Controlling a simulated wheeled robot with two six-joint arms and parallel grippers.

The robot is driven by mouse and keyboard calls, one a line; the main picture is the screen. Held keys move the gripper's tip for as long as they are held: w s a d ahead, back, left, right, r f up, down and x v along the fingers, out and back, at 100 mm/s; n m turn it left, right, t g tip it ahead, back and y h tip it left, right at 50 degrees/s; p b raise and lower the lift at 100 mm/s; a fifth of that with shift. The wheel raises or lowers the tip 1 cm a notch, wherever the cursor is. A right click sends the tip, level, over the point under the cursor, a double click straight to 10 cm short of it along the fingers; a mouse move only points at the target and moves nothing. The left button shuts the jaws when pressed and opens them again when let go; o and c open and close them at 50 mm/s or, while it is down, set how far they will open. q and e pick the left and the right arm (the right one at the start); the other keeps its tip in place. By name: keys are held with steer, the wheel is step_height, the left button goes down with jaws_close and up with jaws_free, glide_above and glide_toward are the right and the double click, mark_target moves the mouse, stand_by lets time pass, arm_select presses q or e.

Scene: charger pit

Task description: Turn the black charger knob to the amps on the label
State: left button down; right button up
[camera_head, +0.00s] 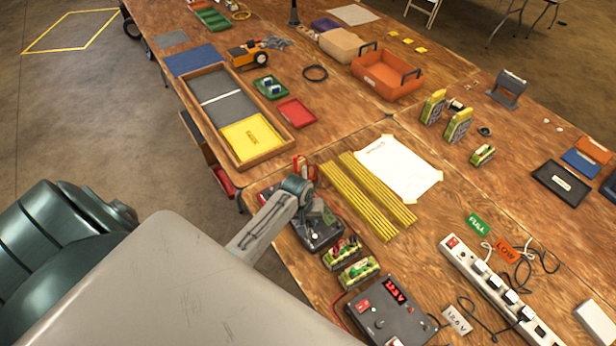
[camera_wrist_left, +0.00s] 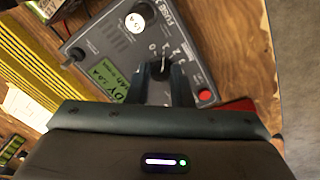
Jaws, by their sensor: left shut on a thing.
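The grey charger box (camera_head: 322,234) stands near the table's left edge in the head view, partly hidden by my left arm. In the left wrist view its top (camera_wrist_left: 112,42) shows a green label (camera_wrist_left: 115,73), partly covered and hard to read, and a numbered dial scale. My left gripper (camera_head: 299,186) is over the charger. In the left wrist view its fingers (camera_wrist_left: 166,80) are shut around the black knob (camera_wrist_left: 158,67). The fingers hide much of the knob, and I cannot tell which number it points to. My right gripper is not in view.
The charger also has a red button (camera_wrist_left: 206,95) and a black switch (camera_wrist_left: 76,55). Yellow strips (camera_head: 367,195) lie beside it. Battery packs (camera_head: 358,271) and a box with a red display (camera_head: 386,312) stand nearby. A power strip (camera_head: 494,285) lies to the right.

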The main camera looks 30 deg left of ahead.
arm_select(q)
steer(key=m, duration=0.5)
steer(key=shift+m, duration=0.3)
steer(key=m, duration=0.4)
steer(key=shift+m, duration=0.4)
steer(key=shift+w+m, duration=0.1)
steer(key=shift+m, duration=0.2)
steer(key=c, duration=1.3)
jaws_free()
step_height(320, 180, up, 11)
steer(key=s+b, duration=0.1)
steer(key=b, duration=0.1)
steer(key=shift+s+a+f+b, duration=0.15)
steer(key=shift+s+a+b, duration=0.2)
steer(key=shift+s+b, duration=0.05)
